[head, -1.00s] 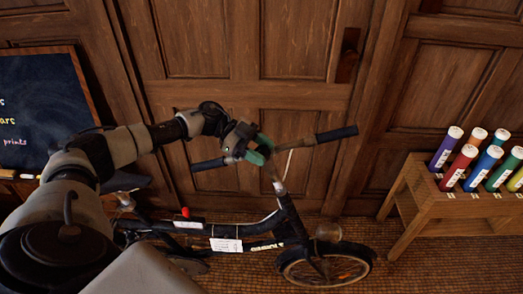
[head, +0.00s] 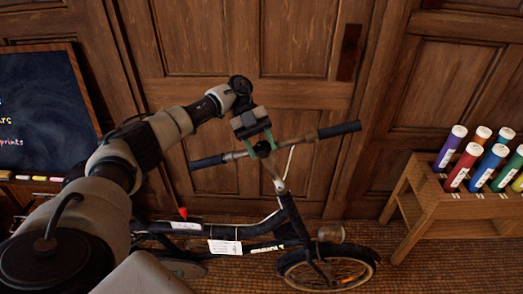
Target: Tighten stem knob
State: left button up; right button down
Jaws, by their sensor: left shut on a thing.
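A dark bicycle (head: 268,228) stands upright in front of the wooden door. Its handlebar has a blue-black grip at each end, the right one (head: 339,130) higher in the picture. A small dark stem knob (head: 262,149) sits at the middle of the handlebar, on top of the pale stem (head: 279,180). My left gripper (head: 262,145) reaches down from above, its greenish fingers shut on the stem knob, which they partly hide. My right gripper is not in view.
A wooden bench rack (head: 437,207) with several coloured tubes stands at the right. A chalkboard (head: 43,115) with chalk on its ledge is at the left. The panelled door (head: 300,52) is close behind the bicycle. Tiled floor is free between front wheel and rack.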

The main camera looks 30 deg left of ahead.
pick_arm(q)
jog(key=shift+r+m+g+y, duration=0.2)
jog(key=shift+m+g+y, duration=0.4)
jog(key=shift+m, duration=0.4)
jog(key=shift+m+y+p, duration=0.35)
jog(key=shift+m+y, duration=0.05)
jog(key=shift+m, duration=0.1)
jog(key=m+g+y+p, duration=0.1)
jog(key=m+y+p, duration=0.1)
jog(key=shift+r+m, duration=0.15)
jog(key=shift+m, duration=0.15)
jog(key=shift+m+y+p, duration=0.55)
jog(key=shift+m+y, duration=0.25)
jog(key=shift+f+m+y, duration=0.2)
jog(key=shift+m+y, duration=0.8)
jog(key=shift+m, duration=0.2)
jog(key=shift+m+y, duration=1)
jog(key=shift+m, duration=0.1)
jog(key=o, duration=0.9)
jog(key=shift+f, duration=0.1)
